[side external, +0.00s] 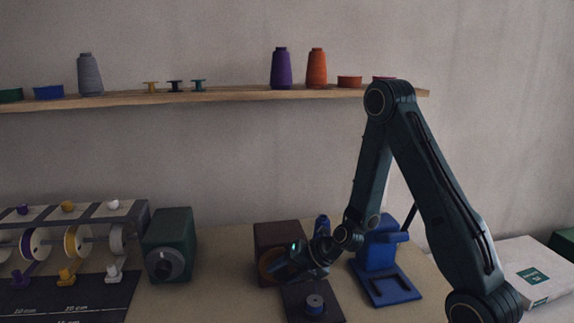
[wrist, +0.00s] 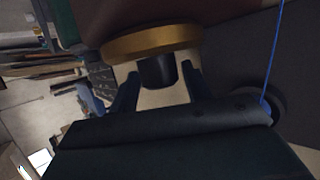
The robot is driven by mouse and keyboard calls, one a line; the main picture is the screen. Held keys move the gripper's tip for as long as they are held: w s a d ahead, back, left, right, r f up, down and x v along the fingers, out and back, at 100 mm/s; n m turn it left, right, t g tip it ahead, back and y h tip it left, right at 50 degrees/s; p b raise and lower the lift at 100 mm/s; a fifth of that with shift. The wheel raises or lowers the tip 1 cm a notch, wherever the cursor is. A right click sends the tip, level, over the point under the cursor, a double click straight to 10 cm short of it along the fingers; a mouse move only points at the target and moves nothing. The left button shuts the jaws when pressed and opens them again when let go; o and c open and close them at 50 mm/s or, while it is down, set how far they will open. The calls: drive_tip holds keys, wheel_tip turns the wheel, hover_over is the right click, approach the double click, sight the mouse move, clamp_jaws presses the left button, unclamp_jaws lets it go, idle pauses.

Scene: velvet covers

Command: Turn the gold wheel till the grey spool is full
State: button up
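The gold wheel (side external: 268,264) is on the front of a dark brown box (side external: 277,235), partly hidden behind my gripper (side external: 286,268) in the side view. In the wrist view the gold wheel (wrist: 150,42) shows its rim edge-on, with a short dark handle (wrist: 157,71) sticking out from it. My gripper (wrist: 162,82) is open, its two fingers on either side of the handle with a visible gap to each. The grey spool (side external: 117,238) appears as the rightmost in the rack at the left; how much is wound on it is too small to tell.
The rack also holds a gold spool (side external: 76,241) and a purple one (side external: 34,244). A green box (side external: 171,232) with a grey dial stands right of it. A blue thread (wrist: 274,50) runs close by.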

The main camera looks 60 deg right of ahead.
sight(287, 269)
drive_tip(key=shift+o, duration=0.9)
drive_tip(key=shift+d+r, duration=0.1)
drive_tip(key=shift+r, duration=0.05)
drive_tip(key=shift+v, duration=2.35)
wheel_tip(287, 269, up, 7)
